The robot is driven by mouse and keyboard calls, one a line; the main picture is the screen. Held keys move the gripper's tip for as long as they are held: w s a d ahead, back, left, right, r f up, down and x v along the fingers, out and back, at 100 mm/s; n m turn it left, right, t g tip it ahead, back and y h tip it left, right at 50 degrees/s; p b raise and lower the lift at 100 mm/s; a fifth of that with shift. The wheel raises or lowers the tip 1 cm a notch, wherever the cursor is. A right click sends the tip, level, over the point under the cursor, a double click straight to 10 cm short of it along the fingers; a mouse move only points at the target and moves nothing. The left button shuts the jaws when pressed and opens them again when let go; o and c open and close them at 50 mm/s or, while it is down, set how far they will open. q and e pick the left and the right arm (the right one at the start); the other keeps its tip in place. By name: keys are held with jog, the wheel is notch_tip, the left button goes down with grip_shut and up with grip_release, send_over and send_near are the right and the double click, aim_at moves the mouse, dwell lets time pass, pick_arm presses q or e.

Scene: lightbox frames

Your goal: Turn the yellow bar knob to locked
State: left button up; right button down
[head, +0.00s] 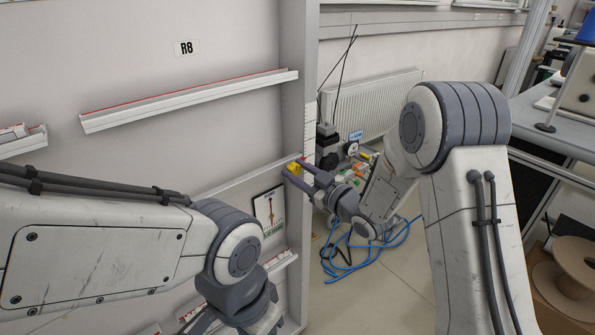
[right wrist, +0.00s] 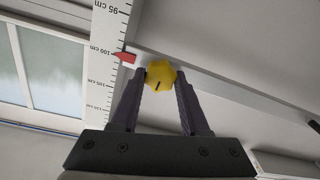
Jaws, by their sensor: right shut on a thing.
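The yellow knob (head: 294,168) sits at the edge of the white upright panel, left of the radiator. It is small in the head view. In the right wrist view the knob (right wrist: 160,74) looks rounded and lobed, with a short dark line on its face. My right gripper (head: 300,173) is shut on it, and the right wrist view shows one finger on each side (right wrist: 160,82). Lock markings around the knob cannot be made out. My left arm's wrist shows at the bottom of the head view; its fingertips cannot be made out.
A centimetre scale (right wrist: 112,50) with a red pointer (right wrist: 125,57) is beside the knob. White rails (head: 190,100) run across the panel marked R8 (head: 187,48). A framed picture card (head: 269,211) is below the knob. Blue cable (head: 345,265) lies on the floor.

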jog(key=shift+m, duration=0.3)
jog(key=m, duration=0.3)
jog(key=shift+d+r+m, duration=0.1)
jog(key=shift+m, duration=0.2)
jog(key=m+p, duration=0.1)
jog(key=m, duration=0.3)
jog(key=shift+w+m+p, duration=0.1)
jog(key=shift+m+p, duration=0.2)
jog(key=m+p, duration=0.2)
jog(key=m, duration=0.3)
jog(key=shift+w+d, duration=0.1)
jog(key=shift+d, duration=0.05)
jog(key=shift+m+p, duration=0.6)
jog(key=shift+m, duration=1.4)
jog(key=shift+c, duration=2)
grip_release()
jog(key=shift+f, duration=0.2)
